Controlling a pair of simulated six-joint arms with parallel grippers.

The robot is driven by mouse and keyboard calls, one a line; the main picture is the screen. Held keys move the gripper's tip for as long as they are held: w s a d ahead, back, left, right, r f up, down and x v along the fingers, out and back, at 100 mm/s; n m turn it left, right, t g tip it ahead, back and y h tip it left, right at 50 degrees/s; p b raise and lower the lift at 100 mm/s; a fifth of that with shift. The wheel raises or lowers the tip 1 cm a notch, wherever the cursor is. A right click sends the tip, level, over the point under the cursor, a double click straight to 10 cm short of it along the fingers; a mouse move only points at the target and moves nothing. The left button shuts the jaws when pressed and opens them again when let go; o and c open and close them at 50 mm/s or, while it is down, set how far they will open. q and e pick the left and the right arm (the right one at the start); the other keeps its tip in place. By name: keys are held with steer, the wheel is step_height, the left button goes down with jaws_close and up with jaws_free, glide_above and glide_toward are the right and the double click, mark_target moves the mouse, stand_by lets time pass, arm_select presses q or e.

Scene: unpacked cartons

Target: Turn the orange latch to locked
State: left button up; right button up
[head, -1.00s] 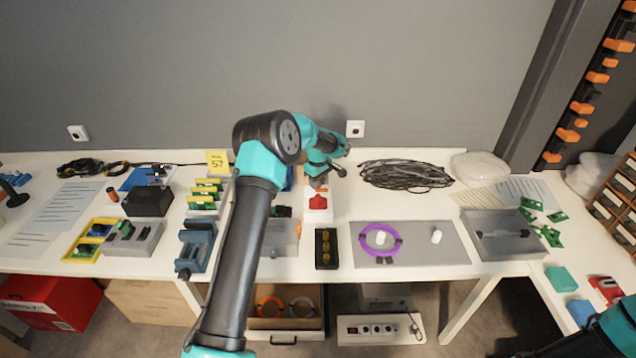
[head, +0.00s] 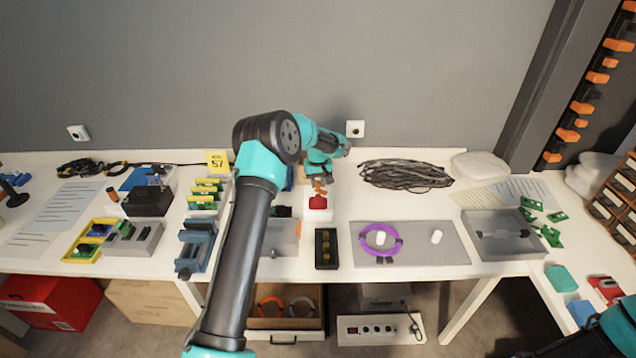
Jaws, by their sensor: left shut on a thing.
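My left gripper (head: 319,181) reaches over the bench from above. It is shut on a small orange piece (head: 320,188), which looks like the orange latch. This piece sits just behind a red part (head: 318,203) on a white block (head: 319,215). The fingers cover much of it, so I cannot tell its angle. My right gripper is not in view.
A grey box (head: 281,240) with a small orange tab stands at front left of the white block. A black tray (head: 326,248) stands in front. A grey mat (head: 410,243) with a purple ring lies right. Black cable (head: 405,175) lies behind.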

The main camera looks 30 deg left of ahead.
mark_target(318, 183)
arm_select(q)
steer(key=m, duration=0.5)
steer(key=shift+m, duration=0.3)
steer(key=m, duration=0.5)
steer(key=shift+m, duration=0.3)
steer(key=o, duration=0.9)
step_height(318, 183, up, 17)
steer(key=shift+r, duration=0.2)
stand_by(0.6)
